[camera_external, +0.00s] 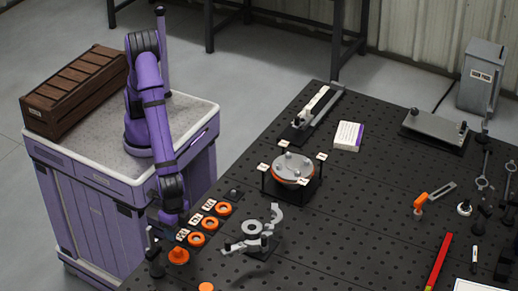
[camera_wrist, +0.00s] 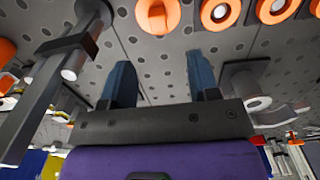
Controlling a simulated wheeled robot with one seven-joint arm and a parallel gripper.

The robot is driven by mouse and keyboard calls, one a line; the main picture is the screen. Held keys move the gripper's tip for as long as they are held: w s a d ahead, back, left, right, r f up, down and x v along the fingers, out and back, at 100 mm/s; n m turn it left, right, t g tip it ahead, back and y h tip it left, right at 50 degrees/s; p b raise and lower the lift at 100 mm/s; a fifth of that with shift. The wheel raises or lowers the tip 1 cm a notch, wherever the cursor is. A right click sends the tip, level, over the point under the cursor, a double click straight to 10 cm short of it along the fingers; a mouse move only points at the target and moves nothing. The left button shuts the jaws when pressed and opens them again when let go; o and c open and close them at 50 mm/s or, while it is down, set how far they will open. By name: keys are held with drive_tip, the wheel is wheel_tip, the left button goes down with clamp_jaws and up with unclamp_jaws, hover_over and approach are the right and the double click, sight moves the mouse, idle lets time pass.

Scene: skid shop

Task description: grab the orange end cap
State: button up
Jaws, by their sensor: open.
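Several orange round parts lie in a row at the near left edge of the black perforated table. The one at the near end (camera_external: 179,256) looks like a solid cap with a raised middle. The others, such as this orange ring (camera_external: 196,239), have pale centres. I take the solid one as the orange end cap; in the wrist view a solid orange part (camera_wrist: 158,14) shows at the top edge, partly cut off. My gripper (camera_wrist: 160,72) is open, with two blue fingers apart and nothing between them. In the external view, its fingers are hard to make out beside the row.
A grey clamp-like fixture (camera_external: 250,237) stands right of the row. A dark upright post (camera_external: 154,252) stands left of the cap. A round plate on a black stand (camera_external: 292,170) is farther back. Small white labels (camera_external: 209,204) lie beside the rings.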

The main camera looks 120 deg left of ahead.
sight(178, 249)
drive_tip(key=f, duration=1)
drive_tip(key=shift+s+d+f, duration=0.1)
drive_tip(key=shift+s+d, duration=0.05)
drive_tip(key=shift+s, duration=0.05)
drive_tip(key=shift+c, duration=0.2)
clamp_jaws()
